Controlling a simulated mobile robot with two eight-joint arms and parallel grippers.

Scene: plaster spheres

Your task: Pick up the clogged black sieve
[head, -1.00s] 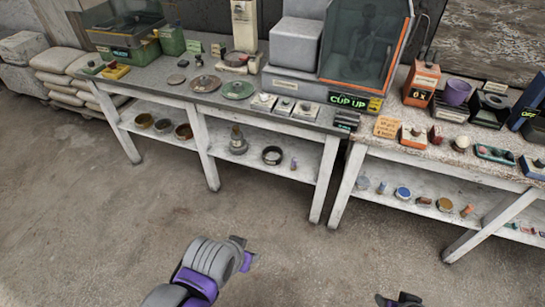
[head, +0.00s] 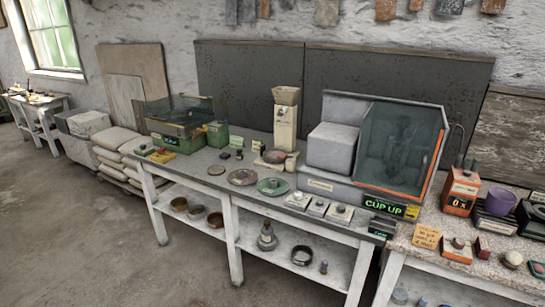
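A black ring-shaped vessel (head: 302,261), which looks like the black sieve, sits on the lower shelf (head: 285,252) of the grey-topped bench, right of a grey-based bottle-like object (head: 266,238). Its mesh is too small to see, so I cannot tell whether it is clogged. Several round pans or sieves stand at the left of the same shelf, including a yellowish one (head: 179,204), a grey one (head: 196,213) and a reddish-brown one (head: 215,221). Neither of my grippers is in view.
The bench top (head: 222,158) carries discs, small button boxes, a green machine (head: 178,138) and a glass-fronted machine with a lit "CUP UP" sign (head: 383,207). A second bench (head: 455,272) adjoins at right. Stacked sacks (head: 118,145) stand left. The floor (head: 90,240) in front is clear.

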